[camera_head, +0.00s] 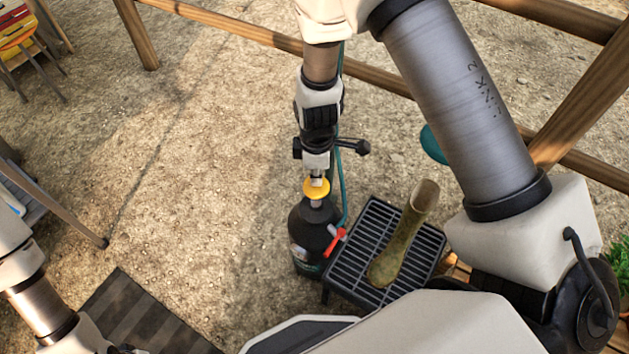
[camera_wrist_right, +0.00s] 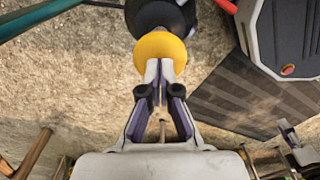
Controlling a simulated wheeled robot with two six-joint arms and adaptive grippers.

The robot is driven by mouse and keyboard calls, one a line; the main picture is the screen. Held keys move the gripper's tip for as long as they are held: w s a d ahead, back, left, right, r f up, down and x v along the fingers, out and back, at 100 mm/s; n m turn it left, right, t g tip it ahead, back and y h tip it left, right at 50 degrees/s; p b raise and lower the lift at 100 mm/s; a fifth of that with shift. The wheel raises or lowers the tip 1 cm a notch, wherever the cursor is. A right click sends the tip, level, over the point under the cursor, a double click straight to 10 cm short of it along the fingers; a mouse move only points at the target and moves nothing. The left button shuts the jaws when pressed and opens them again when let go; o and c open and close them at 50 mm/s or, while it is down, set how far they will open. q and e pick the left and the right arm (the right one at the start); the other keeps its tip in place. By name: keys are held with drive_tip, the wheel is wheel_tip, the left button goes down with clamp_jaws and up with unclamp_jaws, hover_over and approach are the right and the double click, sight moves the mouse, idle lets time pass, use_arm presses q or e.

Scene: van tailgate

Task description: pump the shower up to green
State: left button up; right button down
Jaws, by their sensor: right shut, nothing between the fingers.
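The shower is a black bottle (camera_head: 312,232) standing on the ground beside a metal grate, with a yellow pump knob (camera_head: 317,187) on top. A red valve lever (camera_head: 335,242) and a green hose (camera_head: 343,190) are at its side. My right gripper (camera_head: 316,180) is shut and points down at the knob. In the right wrist view the yellow knob (camera_wrist_right: 160,54) lies right at the closed fingertips (camera_wrist_right: 160,66), with nothing between them; whether they touch it I cannot tell. A gauge or green mark is not readable. My left gripper is not in view; only the left arm shows.
A slatted metal grate (camera_head: 352,284) stands right of the bottle with a muddy olive boot (camera_head: 404,235) on it. Wooden fence rails (camera_head: 240,28) run behind. A striped mat (camera_head: 130,315) lies at the lower left. Gravel left of the bottle is clear.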

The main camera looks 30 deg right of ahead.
sight(316, 190)
drive_tip(key=shift+f, duration=0.15)
idle(0.3)
drive_tip(key=shift+f+b, duration=2.45)
drive_tip(key=shift+f, duration=0.3)
drive_tip(key=shift+r+p, duration=2.4)
drive_tip(key=shift+r, duration=0.45)
wheel_tip(316, 190, up, 6)
drive_tip(key=p, duration=0.5)
drive_tip(key=shift+r, duration=0.15)
